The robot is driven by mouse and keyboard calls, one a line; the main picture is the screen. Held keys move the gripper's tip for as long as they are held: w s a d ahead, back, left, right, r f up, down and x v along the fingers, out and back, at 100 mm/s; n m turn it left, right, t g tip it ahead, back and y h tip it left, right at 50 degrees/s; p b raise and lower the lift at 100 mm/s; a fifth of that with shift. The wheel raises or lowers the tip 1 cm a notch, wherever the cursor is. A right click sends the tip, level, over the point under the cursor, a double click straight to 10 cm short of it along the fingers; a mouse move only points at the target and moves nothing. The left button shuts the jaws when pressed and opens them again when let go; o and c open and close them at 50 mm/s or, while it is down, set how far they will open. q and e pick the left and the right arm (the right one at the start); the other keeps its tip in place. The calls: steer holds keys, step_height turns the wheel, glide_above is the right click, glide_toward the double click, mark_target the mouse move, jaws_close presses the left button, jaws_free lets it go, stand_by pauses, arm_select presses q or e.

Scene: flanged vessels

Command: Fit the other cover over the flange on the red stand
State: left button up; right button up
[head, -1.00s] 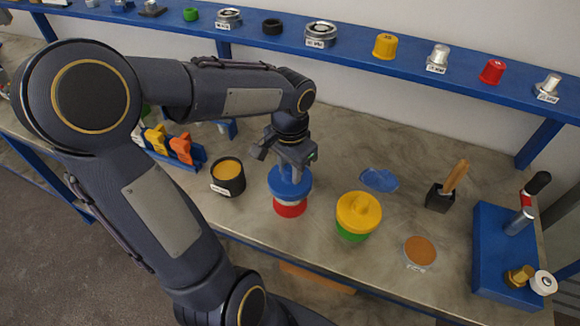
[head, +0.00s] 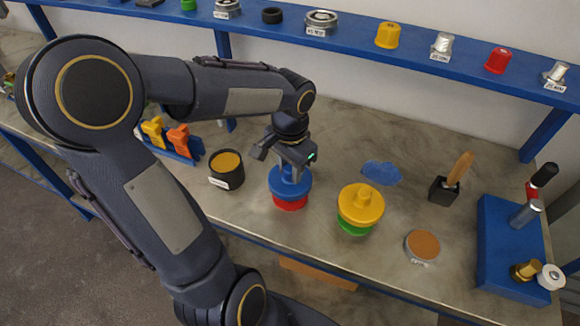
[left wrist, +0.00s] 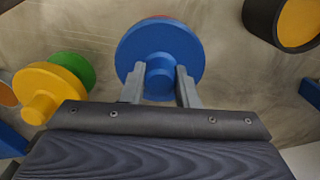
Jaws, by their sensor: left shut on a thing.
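The blue cover (head: 290,188), a round disc with a knob on top, sits over the red stand (head: 290,203). No grey flange shows between them; the cover hides it. My left gripper (head: 291,172) points down from above and is shut on the cover's knob. The left wrist view shows the knob (left wrist: 160,76) between the two fingers (left wrist: 160,88), with the blue disc (left wrist: 160,38) around it. The cover looks level. The yellow cover (head: 361,203) with its own knob sits on the green stand (head: 355,227) to the right. My right gripper is not in view.
A black pot with an orange top (head: 226,170) stands left of the red stand. Right are a blue patch (head: 381,172), an orange-topped disc (head: 422,246), a black holder (head: 444,190) and a blue tool block (head: 507,250). A blue shelf (head: 350,42) runs behind.

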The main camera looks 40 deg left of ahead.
arm_select(q)
steer(key=o, duration=1)
steer(key=shift+o, duration=0.2)
step_height(320, 180, up, 8)
steer(key=shift+f, duration=0.1)
steer(key=s+d+f+n+t+h, duration=0.2)
steer(key=s+d+t, duration=0.3)
steer(key=s+d, duration=0.3)
steer(key=s+n+h, duration=0.1)
steer(key=s, duration=0.2)
steer(key=shift+s+d+f+t+h, duration=0.2)
steer(key=shift+s+f+t+h, duration=0.1)
steer(key=shift+s+f+h, duration=0.1)
